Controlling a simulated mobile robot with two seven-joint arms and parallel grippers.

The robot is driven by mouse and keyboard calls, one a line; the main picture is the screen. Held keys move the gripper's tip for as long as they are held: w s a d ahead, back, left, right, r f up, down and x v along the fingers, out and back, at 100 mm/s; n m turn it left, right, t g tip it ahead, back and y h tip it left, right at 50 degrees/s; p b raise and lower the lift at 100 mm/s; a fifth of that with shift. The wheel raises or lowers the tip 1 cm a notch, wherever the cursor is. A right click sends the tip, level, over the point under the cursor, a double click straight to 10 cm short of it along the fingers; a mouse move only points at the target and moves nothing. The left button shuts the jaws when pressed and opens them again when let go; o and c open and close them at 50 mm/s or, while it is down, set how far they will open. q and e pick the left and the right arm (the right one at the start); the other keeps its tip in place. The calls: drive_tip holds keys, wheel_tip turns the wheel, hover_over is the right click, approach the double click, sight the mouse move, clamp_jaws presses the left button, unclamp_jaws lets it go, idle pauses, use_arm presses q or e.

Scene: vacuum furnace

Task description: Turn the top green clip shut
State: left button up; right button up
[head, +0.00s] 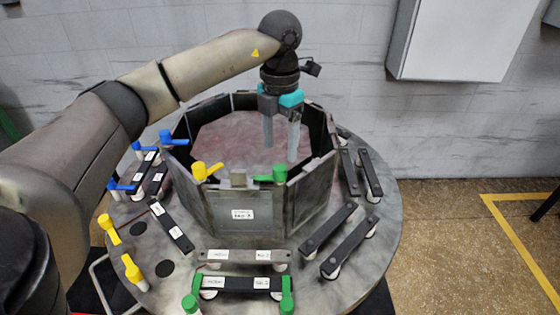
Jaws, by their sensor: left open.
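The top green clip (273,174) sits on the upper rim of the octagonal ring of dark metal panels (240,214), at the right end of the front panel. Its handle points to the left, along the rim. My left gripper (281,140) hangs fingers down over the inside of the ring, above and beyond the clip in the picture. Its two grey fingers are apart with nothing between them. It does not appear to touch the clip. My right gripper is not in view.
A yellow clip (206,171) and a blue clip (173,138) also sit on the rim. Lower green clips (286,296), yellow clips (133,270) and dark labelled bars (326,228) stand on the round grey table (390,235). A grey wall box (455,40) hangs behind.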

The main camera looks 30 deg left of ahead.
sight(280, 167)
use_arm(q)
wheel_tip(280, 167, up, 8)
drive_tip(key=shift+f, duration=0.1)
idle(0.6)
